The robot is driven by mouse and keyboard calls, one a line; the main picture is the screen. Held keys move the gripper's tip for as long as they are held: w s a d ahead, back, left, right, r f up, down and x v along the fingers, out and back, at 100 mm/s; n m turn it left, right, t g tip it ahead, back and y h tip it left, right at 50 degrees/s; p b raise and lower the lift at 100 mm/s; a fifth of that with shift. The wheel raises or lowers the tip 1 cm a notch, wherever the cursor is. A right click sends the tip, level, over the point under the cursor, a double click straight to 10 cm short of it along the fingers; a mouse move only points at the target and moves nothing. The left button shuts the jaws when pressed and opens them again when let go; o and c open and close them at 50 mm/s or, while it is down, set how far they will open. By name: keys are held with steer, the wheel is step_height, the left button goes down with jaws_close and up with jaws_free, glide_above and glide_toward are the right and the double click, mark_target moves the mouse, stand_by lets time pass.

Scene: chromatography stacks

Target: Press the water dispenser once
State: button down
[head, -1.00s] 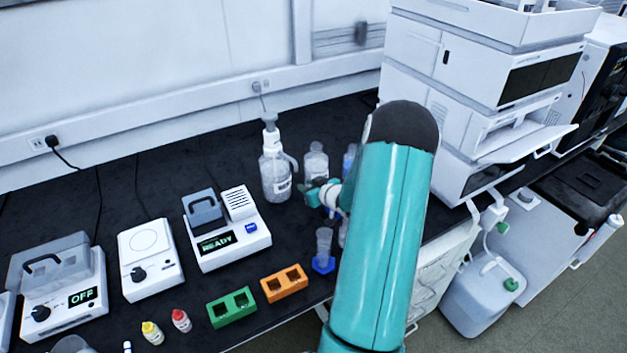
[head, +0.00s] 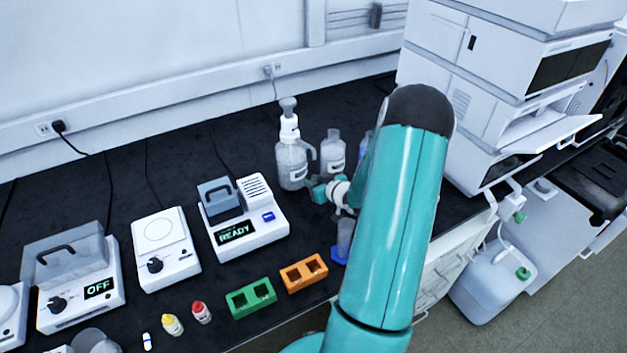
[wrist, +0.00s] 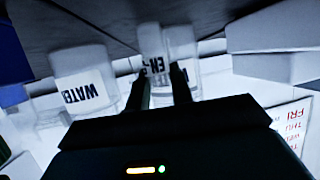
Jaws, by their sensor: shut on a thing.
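A clear pump-top bottle (head: 292,165), which looks like the water dispenser, stands upright at the back of the black bench in the head view. My gripper (head: 316,190) is just to its front right, below the pump head; I cannot tell whether they touch. In the wrist view, my gripper (wrist: 163,88) is shut on a pale cylinder (wrist: 153,48) with dark print, seemingly a small tube. A bottle labelled WATER (wrist: 85,80) is left of the fingers, apart from them. My arm hides part of the bench in the head view.
A second clear bottle (head: 333,152) stands right of the pump bottle. A READY device (head: 270,238), a green rack (head: 251,298) and an orange rack (head: 303,273) sit to the left and front. White stacked instruments (head: 470,110) rise at right.

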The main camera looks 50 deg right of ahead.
steer(key=shift+s, duration=0.1)
steer(key=shift+d+f, duration=0.1)
steer(key=shift+f, duration=0.2)
stand_by(0.4)
steer(key=c, duration=0.7)
jaws_free()
steer(key=shift+c, duration=0.2)
steer(key=shift+v, duration=3)
